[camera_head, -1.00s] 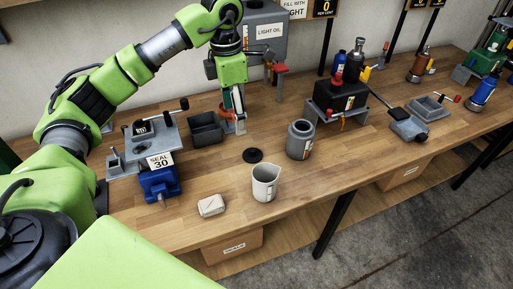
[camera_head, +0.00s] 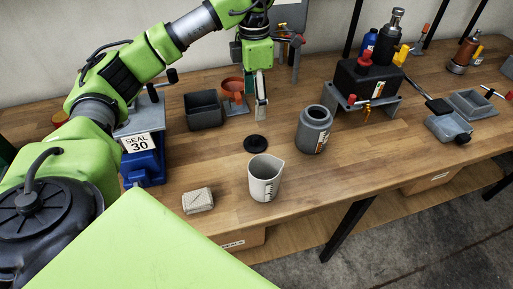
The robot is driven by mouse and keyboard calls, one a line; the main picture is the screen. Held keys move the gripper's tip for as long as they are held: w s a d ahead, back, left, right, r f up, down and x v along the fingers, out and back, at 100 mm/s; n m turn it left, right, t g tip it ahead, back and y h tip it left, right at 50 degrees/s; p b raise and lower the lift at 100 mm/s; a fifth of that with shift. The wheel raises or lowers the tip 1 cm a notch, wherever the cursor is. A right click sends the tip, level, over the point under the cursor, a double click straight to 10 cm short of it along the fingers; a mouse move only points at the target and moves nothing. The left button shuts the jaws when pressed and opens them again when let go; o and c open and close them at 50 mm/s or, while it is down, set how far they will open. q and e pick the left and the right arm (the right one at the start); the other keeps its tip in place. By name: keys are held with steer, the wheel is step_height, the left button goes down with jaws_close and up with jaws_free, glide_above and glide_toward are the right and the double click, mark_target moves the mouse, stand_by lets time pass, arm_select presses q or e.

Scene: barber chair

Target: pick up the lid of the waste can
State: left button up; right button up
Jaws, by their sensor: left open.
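A black round lid (camera_head: 255,143) lies flat on the wooden bench and looks like the lid of the waste can. A grey can (camera_head: 314,131) with an open top stands to its right; I take it for the waste can, but its label is too small to read. My left gripper (camera_head: 261,112) points down, open and empty, just behind and above the lid, apart from it. My right gripper is not in view.
A grey measuring jug (camera_head: 265,180) stands in front of the lid. A pale folded cloth or block (camera_head: 198,201) lies at the front edge. A dark bin (camera_head: 204,112) and an orange funnel-like piece (camera_head: 231,90) stand behind left. A blue vise-like block (camera_head: 146,166) is further left.

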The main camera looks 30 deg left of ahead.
arm_select(q)
step_height(320, 180, down, 2)
steer(key=p, duration=0.2)
glide_above(255, 137)
steer(key=f, duration=0.6)
steer(key=shift+w+a, duration=0.25)
steer(key=shift+f, duration=0.4)
steer(key=f, duration=0.1)
steer(key=f+p, duration=0.1)
steer(key=f, duration=0.1)
steer(key=f+p, duration=0.1)
steer(key=shift+s+d+f, duration=0.2)
steer(key=shift+d, duration=0.05)
steer(key=shift+f, duration=0.3)
steer(key=c, duration=1)
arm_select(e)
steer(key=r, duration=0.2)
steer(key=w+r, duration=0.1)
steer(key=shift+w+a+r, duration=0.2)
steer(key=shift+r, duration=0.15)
